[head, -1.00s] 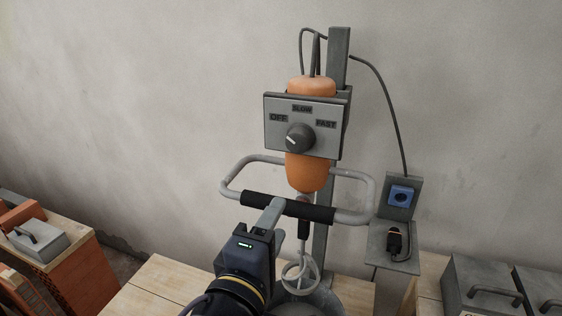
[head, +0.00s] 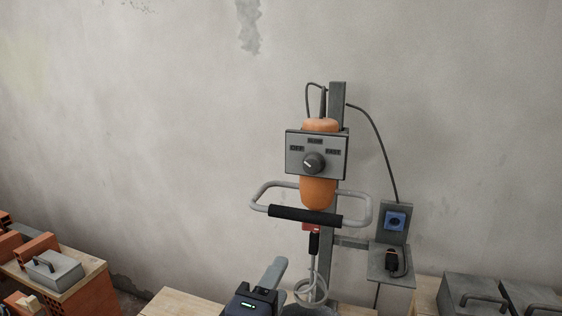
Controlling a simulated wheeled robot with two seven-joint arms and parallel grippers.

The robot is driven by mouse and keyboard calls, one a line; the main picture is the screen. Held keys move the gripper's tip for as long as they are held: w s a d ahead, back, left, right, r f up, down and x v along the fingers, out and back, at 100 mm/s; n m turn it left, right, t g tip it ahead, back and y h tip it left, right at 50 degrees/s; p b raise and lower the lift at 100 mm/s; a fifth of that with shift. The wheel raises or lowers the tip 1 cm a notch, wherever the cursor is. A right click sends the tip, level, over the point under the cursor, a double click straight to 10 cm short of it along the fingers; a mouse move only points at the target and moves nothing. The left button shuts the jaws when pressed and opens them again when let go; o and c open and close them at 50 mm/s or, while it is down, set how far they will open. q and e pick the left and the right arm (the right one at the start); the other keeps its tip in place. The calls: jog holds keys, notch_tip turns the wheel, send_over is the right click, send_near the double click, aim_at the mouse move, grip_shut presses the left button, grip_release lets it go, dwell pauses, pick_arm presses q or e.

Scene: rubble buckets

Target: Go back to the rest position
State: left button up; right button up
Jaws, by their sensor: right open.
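My right gripper (head: 275,268) is in the lower middle of the head view, below the black grip of the mixer's handlebar (head: 305,216). It is open, and no object shows in it. A gap shows between it and the handlebar. My left gripper is not in view. The orange mixer (head: 318,192) hangs upright on a grey post (head: 338,100). Its grey control box (head: 328,172) carries a round dial (head: 314,163) with speed labels. The dial's pointer is too small to read with certainty.
A blue socket (head: 395,220) and a shelf with a black plug (head: 391,259) stand right of the mixer. Grey lidded boxes (head: 470,290) are at the lower right. The wall above is bare.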

jog(key=d+f+m+g+y, duration=0.1)
jog(key=d+f+m+g, duration=0.2)
jog(key=d+f+g, duration=0.5)
jog(key=d+f+m+g, duration=0.3)
jog(key=d+f, duration=0.3)
jog(key=d, duration=0.6)
jog(key=s+d+f+m+y, duration=0.1)
jog(key=s+f+m+y, duration=0.3)
jog(key=s+m+y, duration=0.4)
jog(key=s+m, duration=0.2)
jog(key=s, duration=0.2)
jog(key=shift+d+f+y, duration=0.3)
jog(key=shift+d+f, duration=0.05)
jog(key=shift+f, duration=0.05)
